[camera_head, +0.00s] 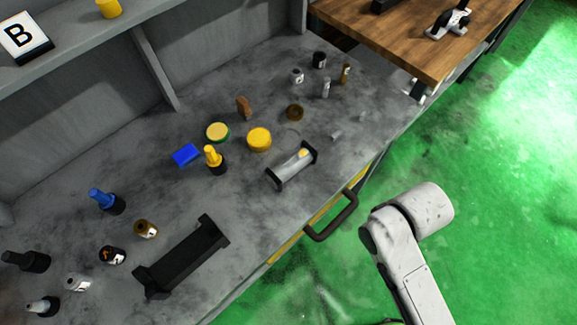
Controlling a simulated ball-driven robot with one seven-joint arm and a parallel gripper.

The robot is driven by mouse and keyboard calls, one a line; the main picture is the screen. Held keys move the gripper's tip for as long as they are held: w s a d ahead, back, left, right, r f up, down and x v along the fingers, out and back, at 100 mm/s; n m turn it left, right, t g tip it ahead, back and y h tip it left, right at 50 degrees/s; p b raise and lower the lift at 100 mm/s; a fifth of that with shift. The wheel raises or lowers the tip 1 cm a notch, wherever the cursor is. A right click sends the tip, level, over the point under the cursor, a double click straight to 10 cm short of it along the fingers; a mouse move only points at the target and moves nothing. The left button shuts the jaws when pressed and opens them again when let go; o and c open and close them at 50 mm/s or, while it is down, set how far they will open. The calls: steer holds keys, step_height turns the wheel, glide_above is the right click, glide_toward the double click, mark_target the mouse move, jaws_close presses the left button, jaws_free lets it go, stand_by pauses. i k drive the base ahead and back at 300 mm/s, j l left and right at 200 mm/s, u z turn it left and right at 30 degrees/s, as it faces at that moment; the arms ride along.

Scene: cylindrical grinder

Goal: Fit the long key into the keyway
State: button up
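A small stand with dark end plates holds a light grey cylinder (289,169) near the front edge of the grey bench. A small yellow-orange piece (303,153) shows at the cylinder's upper right end; I cannot tell whether it lies on it or is fitted into it. The keyway is too small to make out. I cannot identify the long key for certain. A small grey piece (336,134) lies right of the stand. My white arm rises at the lower right, over the green floor. My gripper is not in view.
An empty black cradle (182,259) stands at the front left of the grey bench (85,165). Several bottles and jars, a blue block (186,154) and yellow discs (259,139) are spread around. A dark handle (333,218) sticks out from the front. A wooden table (405,30) adjoins at top right.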

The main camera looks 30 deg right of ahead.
mark_target(276, 177)
steer(key=k+l+u, duration=0.1)
steer(key=l+u, duration=0.65)
steer(key=u, duration=0.2)
